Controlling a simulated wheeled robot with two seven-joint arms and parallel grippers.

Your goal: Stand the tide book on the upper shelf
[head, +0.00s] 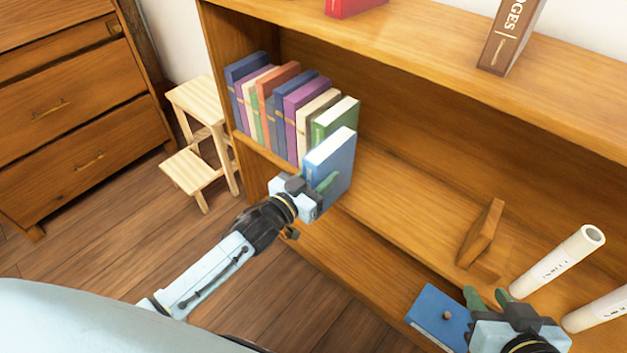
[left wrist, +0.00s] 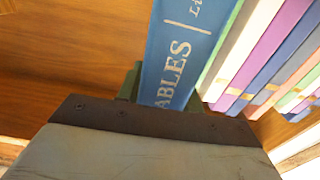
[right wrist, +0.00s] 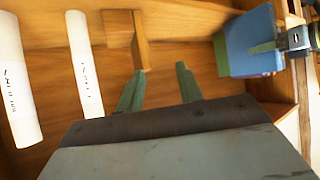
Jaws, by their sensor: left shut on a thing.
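The tide book (head: 333,165) is blue with pale pages and stands roughly upright at the right end of the row of books. Its spine, reading "ABLES", shows in the left wrist view (left wrist: 176,60). My left gripper (head: 318,190) is shut on it from the spine side. I cannot tell whether its lower edge touches the upper shelf (head: 395,195). The book also shows in the right wrist view (right wrist: 248,40). My right gripper (head: 490,300) is open and empty, with its fingers apart in the right wrist view (right wrist: 158,88).
A row of several books (head: 285,105) fills the shelf's left end, with a green book (head: 335,118) nearest. A wooden block (head: 482,235) and white rolls (head: 560,260) stand to the right. A blue flat object (head: 437,315) lies beside my right gripper. Bare shelf lies between book and block.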

